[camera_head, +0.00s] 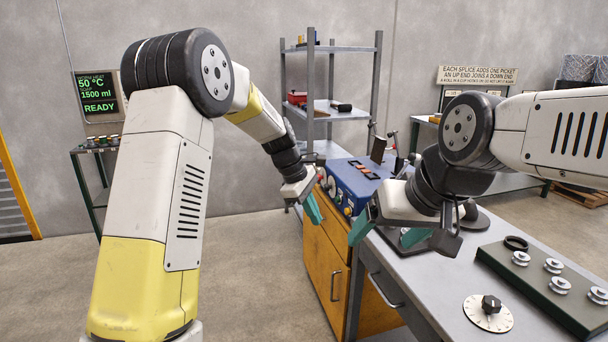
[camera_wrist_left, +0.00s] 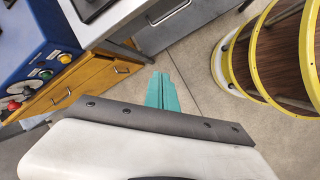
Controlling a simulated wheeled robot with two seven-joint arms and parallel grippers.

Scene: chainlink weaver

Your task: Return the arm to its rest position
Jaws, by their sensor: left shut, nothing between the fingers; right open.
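My left arm reaches in from the left in the head view. Its left gripper (camera_head: 313,210) hangs in front of the yellow cabinet (camera_head: 327,262), left of the blue machine. In the left wrist view the teal fingers of the left gripper (camera_wrist_left: 161,92) are together and empty, above bare floor.
A blue machine (camera_head: 352,188) with knobs and buttons stands behind both grippers. A dark board with several metal spools (camera_head: 558,284) and a white dial (camera_head: 488,312) are on the bench. A grey shelf rack (camera_head: 335,112) stands behind. Floor at the left is clear.

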